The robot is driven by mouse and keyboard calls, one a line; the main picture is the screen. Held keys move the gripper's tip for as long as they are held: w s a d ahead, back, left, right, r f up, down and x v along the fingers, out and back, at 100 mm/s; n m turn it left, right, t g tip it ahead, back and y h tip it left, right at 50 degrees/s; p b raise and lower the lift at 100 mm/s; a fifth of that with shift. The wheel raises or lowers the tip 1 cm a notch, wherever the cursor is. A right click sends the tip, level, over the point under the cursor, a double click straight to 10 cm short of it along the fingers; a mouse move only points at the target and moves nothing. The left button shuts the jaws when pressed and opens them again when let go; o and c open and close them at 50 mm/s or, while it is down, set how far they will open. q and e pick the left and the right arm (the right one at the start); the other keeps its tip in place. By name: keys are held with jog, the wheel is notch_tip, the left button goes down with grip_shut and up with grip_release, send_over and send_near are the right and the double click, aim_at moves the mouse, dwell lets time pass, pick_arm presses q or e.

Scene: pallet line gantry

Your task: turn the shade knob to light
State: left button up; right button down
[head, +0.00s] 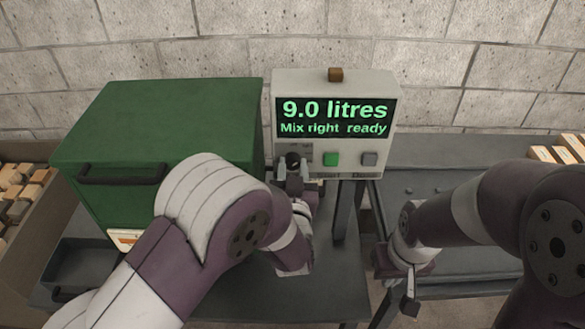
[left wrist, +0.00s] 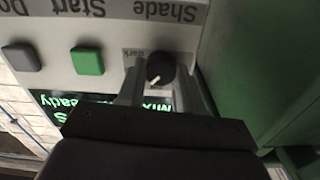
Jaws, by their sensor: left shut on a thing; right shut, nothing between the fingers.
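The shade knob (head: 293,159) is a small black dial at the lower left of the control panel (head: 381,86). In the left wrist view the panel is upside down and the knob (left wrist: 160,68) shows a white pointer line aimed down and slightly left in that picture, toward the display. A "dark" label lies beside the knob there; no "light" label is readable. My left gripper (head: 293,177) is shut on the knob, a finger on each side (left wrist: 160,88). My right gripper (head: 410,302) is shut and empty, low at the right, away from the panel.
The display (head: 335,117) reads "9.0 litres" and "Mix right ready". A green button (head: 331,159) and a grey button (head: 370,159) sit right of the knob. A green cabinet (head: 180,115) stands close at the left. Wooden blocks (head: 20,190) lie at far left.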

pick_arm(q)
jog(key=o, duration=1)
jog(key=shift+o, duration=0.2)
jog(key=s+b, duration=0.1)
jog(key=s, duration=1.1)
jog(key=shift+s+b, duration=0.3)
